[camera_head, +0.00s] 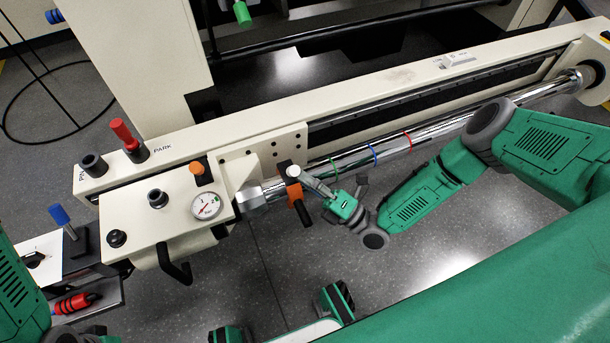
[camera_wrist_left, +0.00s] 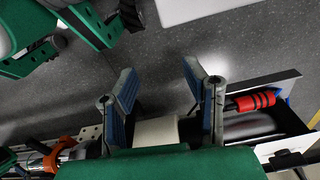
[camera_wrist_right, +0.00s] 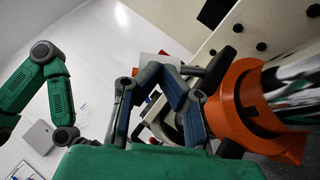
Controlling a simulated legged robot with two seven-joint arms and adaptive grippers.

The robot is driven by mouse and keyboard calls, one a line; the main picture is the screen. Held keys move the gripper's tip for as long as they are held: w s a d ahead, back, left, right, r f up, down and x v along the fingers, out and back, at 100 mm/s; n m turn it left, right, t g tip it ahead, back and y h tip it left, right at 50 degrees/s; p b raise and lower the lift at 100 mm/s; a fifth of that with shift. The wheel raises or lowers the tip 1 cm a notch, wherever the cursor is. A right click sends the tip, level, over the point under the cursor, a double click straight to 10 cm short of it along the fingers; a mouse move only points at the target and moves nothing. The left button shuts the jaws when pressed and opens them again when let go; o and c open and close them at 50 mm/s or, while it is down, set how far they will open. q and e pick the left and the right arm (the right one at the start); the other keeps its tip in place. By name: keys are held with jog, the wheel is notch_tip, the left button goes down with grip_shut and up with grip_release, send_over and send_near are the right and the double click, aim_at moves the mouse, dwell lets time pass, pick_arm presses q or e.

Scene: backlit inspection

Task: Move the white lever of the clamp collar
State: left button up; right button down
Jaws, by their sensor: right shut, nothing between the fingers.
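The clamp collar (camera_head: 296,192), orange with black parts, sits around the chrome rod beside the cream carriage. It is large in the right wrist view (camera_wrist_right: 228,110) and small in the left wrist view (camera_wrist_left: 62,147). My left gripper (camera_wrist_left: 158,72) is open and empty above the floor.
The carriage carries a dial gauge (camera_head: 206,205), an orange knob (camera_head: 197,168) and a black hook handle (camera_head: 176,268). The chrome rod (camera_head: 345,160) with coloured bands runs right along the cream rail (camera_head: 400,92). A red-handled tool (camera_head: 75,303) lies on the tray at lower left.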

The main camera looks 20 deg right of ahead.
jog(key=w+r+m+g+h+p, duration=0.1)
jog(key=w+m+g+h+p, duration=0.1)
jog(key=p, duration=0.4)
jog(key=w+r+m+g+h+p, duration=0.2)
jog(key=m+p, duration=0.1)
jog(key=p, duration=0.4)
jog(key=shift+a+r+g+h, duration=0.2)
jog(key=shift+g+h, duration=0.1)
jog(key=shift+h, duration=0.1)
jog(key=shift+w+f+m+g+h+p, duration=0.1)
jog(key=shift+w+m+g+h+p, duration=0.3)
jog(key=shift+w+m+g+p, duration=0.4)
jog(key=shift+w+f+g, duration=0.1)
jog(key=shift+w+g, duration=0.3)
jog(key=shift+g, duration=0.3)
jog(key=shift+w+f, duration=0.15)
jog(key=shift+w, duration=0.25)
jog(key=shift+r+p, duration=0.8)
jog(key=shift+p, duration=0.05)
